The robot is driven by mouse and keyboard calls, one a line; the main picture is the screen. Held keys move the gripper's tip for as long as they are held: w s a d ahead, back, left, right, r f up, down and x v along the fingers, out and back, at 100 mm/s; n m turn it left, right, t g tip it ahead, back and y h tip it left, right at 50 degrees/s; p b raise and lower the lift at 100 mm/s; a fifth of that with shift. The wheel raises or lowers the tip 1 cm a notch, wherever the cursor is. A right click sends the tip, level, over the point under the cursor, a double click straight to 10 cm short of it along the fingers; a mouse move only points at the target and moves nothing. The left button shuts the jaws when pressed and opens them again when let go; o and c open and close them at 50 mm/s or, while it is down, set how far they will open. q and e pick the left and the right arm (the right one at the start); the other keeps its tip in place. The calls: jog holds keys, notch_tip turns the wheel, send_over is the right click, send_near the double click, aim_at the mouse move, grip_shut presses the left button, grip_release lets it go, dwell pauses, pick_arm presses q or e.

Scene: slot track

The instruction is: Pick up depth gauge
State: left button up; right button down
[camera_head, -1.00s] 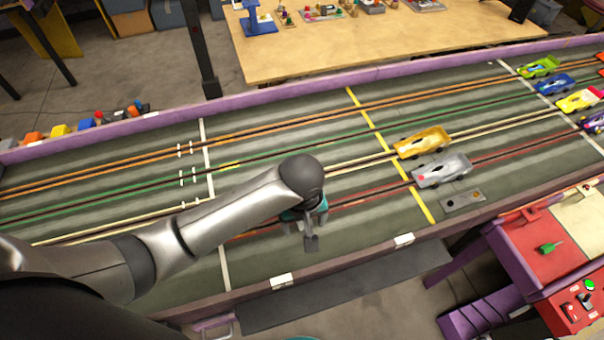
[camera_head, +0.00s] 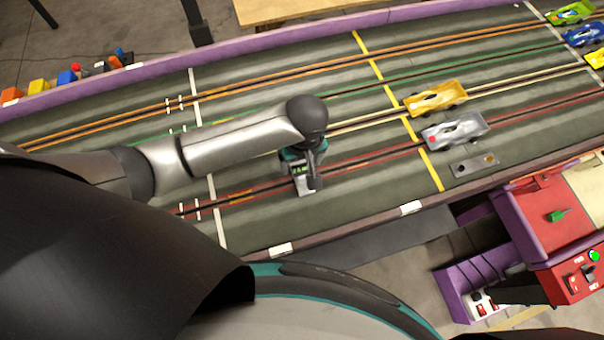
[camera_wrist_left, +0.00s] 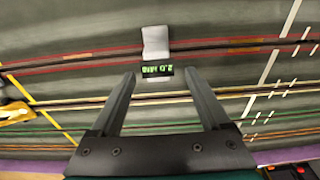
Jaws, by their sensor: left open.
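The depth gauge (camera_wrist_left: 155,42) is a small pale grey block with a dark display of green digits, lying across the red slot lane of the track. It also shows in the head view (camera_head: 304,187), partly hidden by my left gripper. My left gripper (camera_wrist_left: 160,74) is open above it. In the wrist view the display lies between the two fingertips and the pale body extends beyond them. In the head view my left gripper (camera_head: 312,180) points down over the gauge. Contact cannot be told. My right gripper is not in view.
A yellow car (camera_head: 436,98) and a silver car (camera_head: 456,131) stand on the track to the right. A small grey plate (camera_head: 474,165) lies near them. A red control console (camera_head: 545,215) is at lower right. The track's purple wall (camera_head: 270,38) runs along the far side.

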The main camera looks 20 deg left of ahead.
aim_at(302, 170)
pick_arm(q)
jog(key=shift+w+f, duration=0.1)
jog(key=shift+f, duration=0.5)
jog(key=f, duration=0.1)
jog(key=f+b, duration=0.1)
jog(key=f, duration=0.2)
jog(key=shift+w+f+b, duration=0.15)
jog(key=shift+w+b, duration=0.1)
jog(key=shift+b, duration=0.15)
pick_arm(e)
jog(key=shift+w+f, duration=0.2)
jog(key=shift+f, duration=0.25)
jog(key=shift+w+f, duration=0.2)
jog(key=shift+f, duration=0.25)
pick_arm(q)
grip_shut()
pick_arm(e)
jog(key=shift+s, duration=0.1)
